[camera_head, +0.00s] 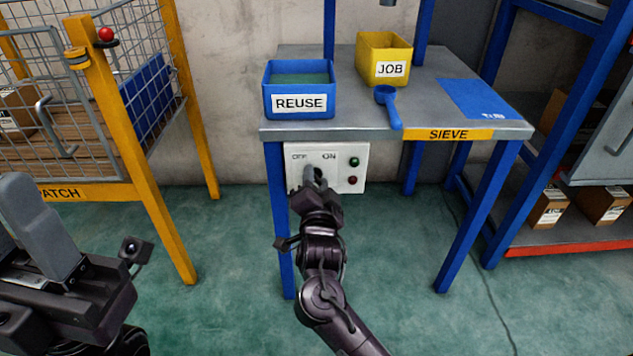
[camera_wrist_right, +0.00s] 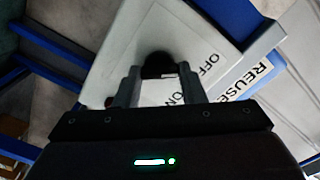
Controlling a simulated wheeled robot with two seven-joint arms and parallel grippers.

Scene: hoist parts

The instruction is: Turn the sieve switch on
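The sieve switch panel (camera_head: 325,180) is a white box under the front edge of the sieve table (camera_head: 365,133), marked OFF and ON, with a green and a red lamp at its right. My right gripper (camera_head: 312,179) is in front of the panel and hides most of the switch. In the right wrist view the black knob (camera_wrist_right: 158,65) lies between the tips of my right gripper (camera_wrist_right: 159,75), which look open with slight gaps beside it. Contact cannot be told. My left gripper (camera_head: 25,235) is open and empty at the lower left.
A blue REUSE bin (camera_head: 300,103), a yellow JOB bin (camera_head: 388,62) and a blue scoop (camera_head: 390,105) are on the table. A wire cage with yellow posts (camera_head: 130,150) stands left. A blue shelf (camera_head: 570,120) with boxes stands right. The floor under the table is clear.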

